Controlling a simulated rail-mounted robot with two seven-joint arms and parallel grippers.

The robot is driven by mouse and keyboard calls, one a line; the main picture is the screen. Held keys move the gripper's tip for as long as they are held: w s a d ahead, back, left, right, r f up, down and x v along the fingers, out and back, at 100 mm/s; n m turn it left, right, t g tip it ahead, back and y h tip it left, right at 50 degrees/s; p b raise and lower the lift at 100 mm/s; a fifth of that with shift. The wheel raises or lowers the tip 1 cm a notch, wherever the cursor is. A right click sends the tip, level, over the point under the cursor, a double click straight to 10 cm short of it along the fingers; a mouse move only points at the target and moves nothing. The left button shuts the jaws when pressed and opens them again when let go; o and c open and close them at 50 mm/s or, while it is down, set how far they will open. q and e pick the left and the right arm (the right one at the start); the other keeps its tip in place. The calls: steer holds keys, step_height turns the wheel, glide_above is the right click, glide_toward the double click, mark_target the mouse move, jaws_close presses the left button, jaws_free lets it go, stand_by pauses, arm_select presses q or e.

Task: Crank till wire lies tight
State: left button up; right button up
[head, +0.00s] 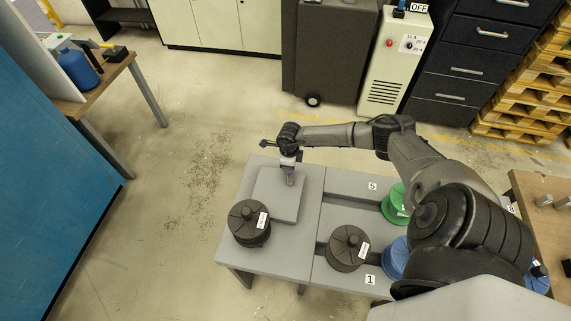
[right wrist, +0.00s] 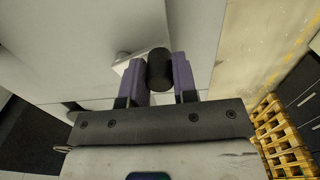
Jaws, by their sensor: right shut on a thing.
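My right gripper (head: 289,165) reaches in over the grey machine block (head: 272,207) on the left part of the table. In the right wrist view its two purple fingers (right wrist: 160,82) are shut on a black cylindrical knob, the crank grip (right wrist: 160,66). A light metal crank arm (right wrist: 121,62) shows beside the left finger. A dark wire spool (head: 245,222) with a white label sits at the block's front left. No wire can be made out. My left gripper is in neither view.
On the grey table (head: 345,186), right of the block, stand another dark spool (head: 345,246), a green spool (head: 393,203) and a blue spool (head: 396,258), partly behind my right arm. A white cabinet (head: 393,75) marked OFF stands behind. Floor left of the table is clear.

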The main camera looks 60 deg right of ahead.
steer(key=m, duration=0.1)
steer(key=s+m+p, duration=0.1)
steer(key=m+p, duration=0.1)
steer(key=shift+s+d+r+m, duration=0.2)
steer(key=shift+s+d+m, duration=0.1)
steer(key=shift+d+m, duration=0.1)
steer(key=m+p, duration=0.1)
steer(key=s+m+p, duration=0.1)
steer(key=m+p, duration=0.1)
steer(key=shift+s+m, duration=0.3)
steer(key=s+m+p, duration=0.1)
steer(key=m+p, duration=0.2)
steer(key=s+a+m+p, duration=0.1)
steer(key=m+p, duration=0.2)
steer(key=p, duration=0.1)
steer(key=s+a+m+p, duration=0.1)
steer(key=m+p, duration=0.2)
steer(key=m, duration=0.1)
steer(key=shift+s+a+r, duration=0.1)
steer(key=shift+s+a, duration=0.1)
steer(key=shift+s, duration=0.05)
steer(key=shift+s+a+m+p, duration=0.2)
steer(key=shift+a+m+p, duration=0.2)
steer(key=shift+m+p, duration=0.7)
steer(key=shift+s+a+f+m+p, duration=0.1)
steer(key=shift+a+f+m+p, duration=0.2)
steer(key=shift+m+p, duration=0.55)
steer(key=o, duration=0.9)
